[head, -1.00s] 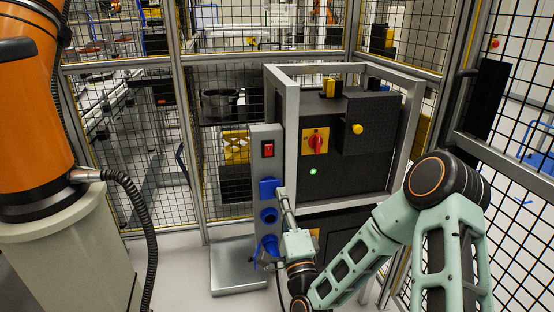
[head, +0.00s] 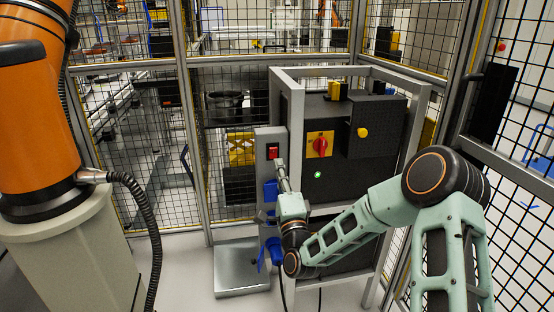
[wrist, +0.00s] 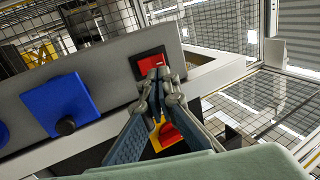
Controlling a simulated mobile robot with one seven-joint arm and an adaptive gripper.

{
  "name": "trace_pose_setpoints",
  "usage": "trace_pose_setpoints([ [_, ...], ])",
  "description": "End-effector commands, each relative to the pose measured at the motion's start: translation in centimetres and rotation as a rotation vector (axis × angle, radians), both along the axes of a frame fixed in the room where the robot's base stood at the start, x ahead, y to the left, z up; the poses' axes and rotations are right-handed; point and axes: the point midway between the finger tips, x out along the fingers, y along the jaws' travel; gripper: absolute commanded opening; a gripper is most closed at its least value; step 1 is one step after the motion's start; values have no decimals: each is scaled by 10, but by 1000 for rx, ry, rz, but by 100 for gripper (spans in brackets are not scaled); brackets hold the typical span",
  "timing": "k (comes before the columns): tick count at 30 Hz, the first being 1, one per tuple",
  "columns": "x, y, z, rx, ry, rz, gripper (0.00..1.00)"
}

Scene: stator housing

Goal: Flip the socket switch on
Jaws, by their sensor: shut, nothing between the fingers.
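The socket switch is a small red rocker (head: 272,152) near the top of a grey socket post (head: 263,137). In the wrist view the red switch (wrist: 151,62) shows just beyond my fingertips, which hide its lower part. My gripper (head: 279,163) is shut and empty, with its tips just below the switch in the head view. In the wrist view the closed fingertips (wrist: 163,78) overlap the switch's lower edge; I cannot tell if they touch it. A blue socket cover (wrist: 60,103) sits beside the switch on the same panel.
A dark cabinet in a grey frame (head: 287,110) stands right behind the post, with a red rotary knob (head: 320,146) and a lit green lamp (head: 318,175). An orange robot arm (head: 32,110) stands at the left. Mesh fencing encloses the area.

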Motion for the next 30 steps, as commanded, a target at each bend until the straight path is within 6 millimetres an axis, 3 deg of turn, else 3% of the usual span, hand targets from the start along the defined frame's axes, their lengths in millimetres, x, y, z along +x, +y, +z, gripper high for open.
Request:
trace_pose_setpoints([
  [3, 16, 4, 7, 1, -2, -1, 0],
  [9, 28, 9, 12, 1, 0, 1, 0],
  [20, 30, 9, 12, -1, 1, 1, 0],
  [28, 37, 10, 28, -31, 100, -1, 0],
  [30, 37, 10, 19, -33, 111, 0, 0],
])
